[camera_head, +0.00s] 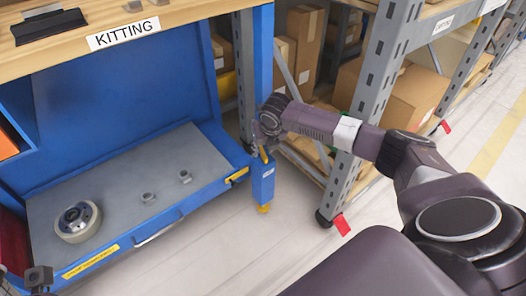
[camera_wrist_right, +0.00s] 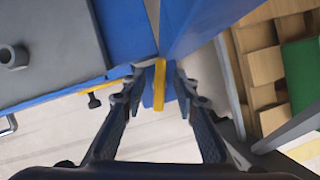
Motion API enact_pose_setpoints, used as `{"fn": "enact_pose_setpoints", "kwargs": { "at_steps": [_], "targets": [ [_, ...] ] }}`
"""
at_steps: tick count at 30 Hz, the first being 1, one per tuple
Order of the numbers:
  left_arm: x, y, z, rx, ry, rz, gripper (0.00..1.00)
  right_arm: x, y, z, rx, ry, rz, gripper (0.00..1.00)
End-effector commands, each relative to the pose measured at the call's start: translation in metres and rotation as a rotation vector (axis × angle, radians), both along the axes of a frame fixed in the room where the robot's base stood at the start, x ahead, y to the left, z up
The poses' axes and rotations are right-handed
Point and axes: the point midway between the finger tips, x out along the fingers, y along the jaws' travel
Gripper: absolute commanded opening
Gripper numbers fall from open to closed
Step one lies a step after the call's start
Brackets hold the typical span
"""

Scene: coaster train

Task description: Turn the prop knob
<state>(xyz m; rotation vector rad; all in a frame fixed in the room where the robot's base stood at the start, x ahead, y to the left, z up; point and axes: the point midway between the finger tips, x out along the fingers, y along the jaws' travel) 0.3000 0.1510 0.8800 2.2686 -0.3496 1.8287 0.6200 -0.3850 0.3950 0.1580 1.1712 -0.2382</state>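A thin yellow bar (camera_wrist_right: 160,85), which I take to be the prop knob, stands against a blue post (camera_head: 263,185) at the drawer's right corner. In the head view only a bit of yellow shows there. My right gripper (camera_wrist_right: 157,75) is open, with one fingertip on each side of the bar. Small gaps seem to show between the fingertips and the bar. In the head view the right gripper (camera_head: 265,146) is at the top of the post, partly hidden by its own wrist. A dark piece at the lower left edge may be my left gripper (camera_head: 38,279); its fingers are not clear.
A blue drawer with a grey top (camera_head: 120,180) holds a round wheel-like part (camera_head: 77,221) and two small grey pieces. A wooden bench top (camera_head: 100,22) labelled KITTING is above it. A grey shelf upright (camera_head: 368,95) and cardboard boxes (camera_head: 405,95) stand close to my right arm.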

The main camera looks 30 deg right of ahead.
Motion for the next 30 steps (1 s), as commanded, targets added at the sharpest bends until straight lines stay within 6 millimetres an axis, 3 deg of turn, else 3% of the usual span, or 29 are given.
{"fn": "enact_pose_setpoints", "kwargs": {
  "at_steps": [8,16,30],
  "targets": [
    [-0.0018,0.0004,0.0002,-0.003,-0.008,-0.001,0.40,0.0007,-0.0001,-0.0008,0.000,-0.001,0.000,0.28],
    [-0.0015,0.0002,0.0000,-0.002,-0.007,-0.001,0.40,0.0005,0.0000,-0.0009,0.000,0.000,0.000,0.00],
    [-0.0012,0.0000,0.0055,-0.002,-0.005,-0.001,0.40,0.0001,0.0001,0.0004,0.000,0.001,-0.017,0.00]
  ]
}}
